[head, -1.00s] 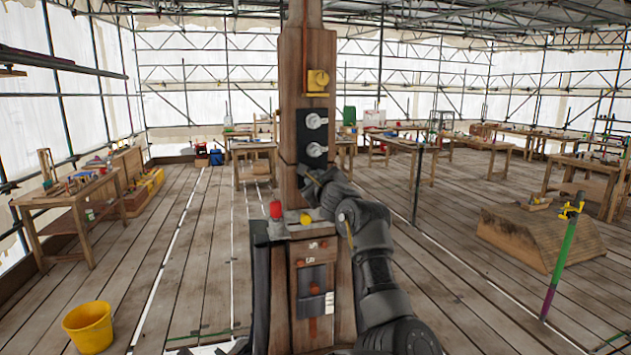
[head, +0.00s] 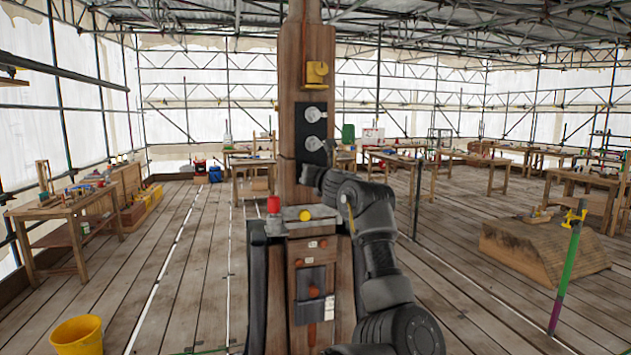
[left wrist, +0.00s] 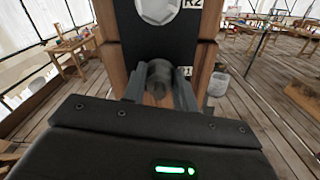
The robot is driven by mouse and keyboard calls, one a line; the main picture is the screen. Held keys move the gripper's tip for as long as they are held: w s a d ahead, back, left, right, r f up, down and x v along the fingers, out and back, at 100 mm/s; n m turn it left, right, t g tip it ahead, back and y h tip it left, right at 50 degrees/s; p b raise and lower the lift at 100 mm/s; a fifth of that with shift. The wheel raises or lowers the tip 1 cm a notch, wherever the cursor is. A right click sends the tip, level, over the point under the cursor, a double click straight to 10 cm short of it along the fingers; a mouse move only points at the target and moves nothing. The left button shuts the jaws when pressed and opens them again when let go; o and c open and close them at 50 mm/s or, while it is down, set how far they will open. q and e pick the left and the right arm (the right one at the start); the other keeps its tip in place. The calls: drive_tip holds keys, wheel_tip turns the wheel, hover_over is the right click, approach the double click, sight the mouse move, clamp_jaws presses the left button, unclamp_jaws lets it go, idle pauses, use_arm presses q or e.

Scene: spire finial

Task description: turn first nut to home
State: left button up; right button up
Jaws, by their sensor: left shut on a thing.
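A wooden post (head: 292,80) stands in front of me with a black plate (head: 302,128) on it. An upper pale nut (head: 312,114) and a lower pale nut (head: 313,143) sit on the plate. In the left wrist view the upper nut (left wrist: 158,10) is beside the label R2. My left gripper (left wrist: 159,88) is shut on the grey round lower nut (left wrist: 158,70), next to the label R1. In the head view the gripper (head: 325,155) is at the plate's lower end, partly hidden by its own wrist. My right gripper is not in view.
A yellow fitting (head: 316,74) is above the plate. A red-capped part (head: 274,205) and a yellow knob (head: 305,215) are on the ledge below. A yellow bucket (head: 78,335) stands on the floor at left.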

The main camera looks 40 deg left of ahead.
use_arm(q)
drive_tip(key=shift+s+a+f+n+p, duration=0.15)
drive_tip(key=shift+n+p, duration=2)
drive_tip(key=shift+n, duration=6.5)
drive_tip(key=shift+d+f+n+p, duration=0.1)
drive_tip(key=shift+n+p, duration=2.05)
drive_tip(key=shift+n, duration=6.5)
